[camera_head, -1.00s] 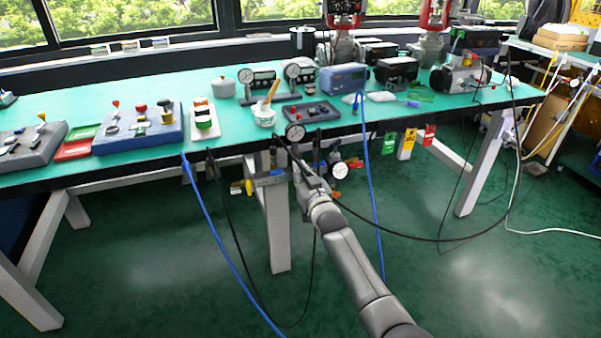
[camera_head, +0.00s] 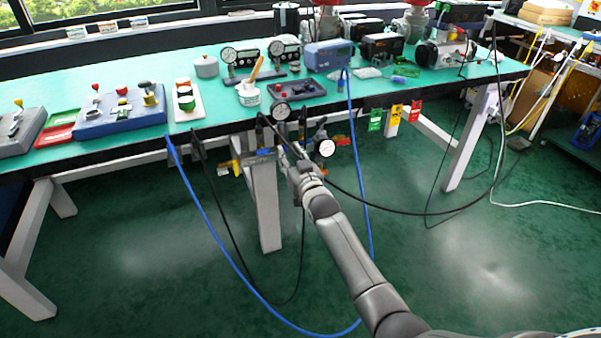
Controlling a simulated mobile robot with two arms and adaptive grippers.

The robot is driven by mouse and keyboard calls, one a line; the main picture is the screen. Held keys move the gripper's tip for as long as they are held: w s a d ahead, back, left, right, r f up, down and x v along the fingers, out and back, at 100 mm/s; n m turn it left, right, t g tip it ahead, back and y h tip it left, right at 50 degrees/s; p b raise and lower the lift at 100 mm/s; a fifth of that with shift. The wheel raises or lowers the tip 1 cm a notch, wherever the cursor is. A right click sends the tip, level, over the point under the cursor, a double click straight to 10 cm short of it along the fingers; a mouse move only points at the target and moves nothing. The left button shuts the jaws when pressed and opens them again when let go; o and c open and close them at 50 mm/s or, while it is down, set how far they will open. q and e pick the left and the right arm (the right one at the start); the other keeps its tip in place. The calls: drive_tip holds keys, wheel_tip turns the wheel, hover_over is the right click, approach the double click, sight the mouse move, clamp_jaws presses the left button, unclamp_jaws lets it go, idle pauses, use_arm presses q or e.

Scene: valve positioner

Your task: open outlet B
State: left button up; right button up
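A small manifold with gauges and coloured handles hangs at the front edge of the bench. It has a round dial gauge (camera_head: 281,111) above and a white-faced gauge (camera_head: 326,148) to the right. I cannot read which outlet is B. My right gripper (camera_head: 289,150) is in front of the manifold and hides part of it. Its fingers are dark and small, so I cannot tell if they are open or touching a handle. My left gripper is not in view.
The green bench (camera_head: 100,165) holds a blue-grey lever panel (camera_head: 118,115), a white pot (camera_head: 249,96) and several instruments. A blue hose (camera_head: 213,230) and black cables hang before the bench legs. Green, yellow and red tags (camera_head: 396,115) hang at the edge.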

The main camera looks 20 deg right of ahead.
drive_tip(key=s, duration=0.9)
drive_tip(key=shift+s+d, duration=0.2)
drive_tip(key=shift+s, duration=0.1)
